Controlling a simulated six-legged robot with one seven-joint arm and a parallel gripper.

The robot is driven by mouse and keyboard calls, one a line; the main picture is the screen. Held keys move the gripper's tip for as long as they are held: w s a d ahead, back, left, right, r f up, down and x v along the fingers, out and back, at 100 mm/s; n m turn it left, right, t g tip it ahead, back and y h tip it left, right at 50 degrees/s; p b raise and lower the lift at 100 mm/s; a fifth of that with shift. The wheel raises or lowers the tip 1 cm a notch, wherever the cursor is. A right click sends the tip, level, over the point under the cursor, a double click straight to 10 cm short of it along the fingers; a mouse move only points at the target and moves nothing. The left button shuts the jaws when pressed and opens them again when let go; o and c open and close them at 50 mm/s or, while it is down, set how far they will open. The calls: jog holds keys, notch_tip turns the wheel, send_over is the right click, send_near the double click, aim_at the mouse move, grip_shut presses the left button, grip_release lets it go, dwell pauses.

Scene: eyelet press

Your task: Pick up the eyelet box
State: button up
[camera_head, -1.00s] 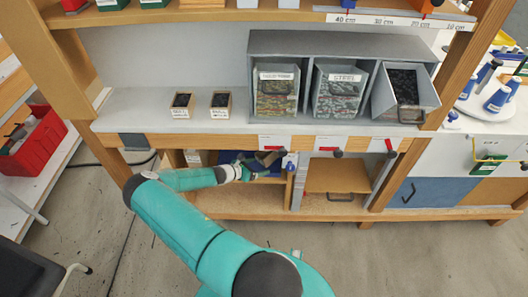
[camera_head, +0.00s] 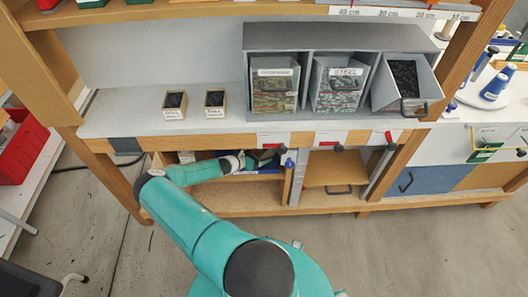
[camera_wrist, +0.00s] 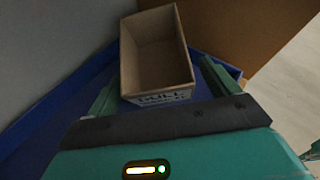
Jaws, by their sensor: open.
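A small open-topped tan box (camera_wrist: 160,78) with a partly hidden printed label sits on a blue surface (camera_wrist: 52,112) in the wrist view. It looks empty inside. My gripper (camera_wrist: 160,90) is open, with one green finger on each side of the box's near end; contact is not clear. In the head view my gripper (camera_head: 262,160) reaches into the lower compartment under the shelf, and the box there is mostly hidden. Two small labelled boxes with dark contents, a left one (camera_head: 174,113) and a right one (camera_head: 215,112), stand on the shelf above.
The grey shelf (camera_head: 130,112) and its front edge lie above my gripper. Grey bins (camera_head: 275,95) stand on it at the right. A brown panel (camera_wrist: 245,35) borders the box on the right, and a grey wall (camera_wrist: 60,40) on the left.

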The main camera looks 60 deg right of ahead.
jog(key=shift+s+d+f, duration=0.15)
jog(key=shift+s+d, duration=0.1)
jog(key=shift+d, duration=0.2)
jog(key=shift+c, duration=0.2)
jog(key=c, duration=1.2)
jog(key=shift+o, duration=0.2)
jog(key=shift+w, duration=0.15)
jog(key=shift+r, duration=1.45)
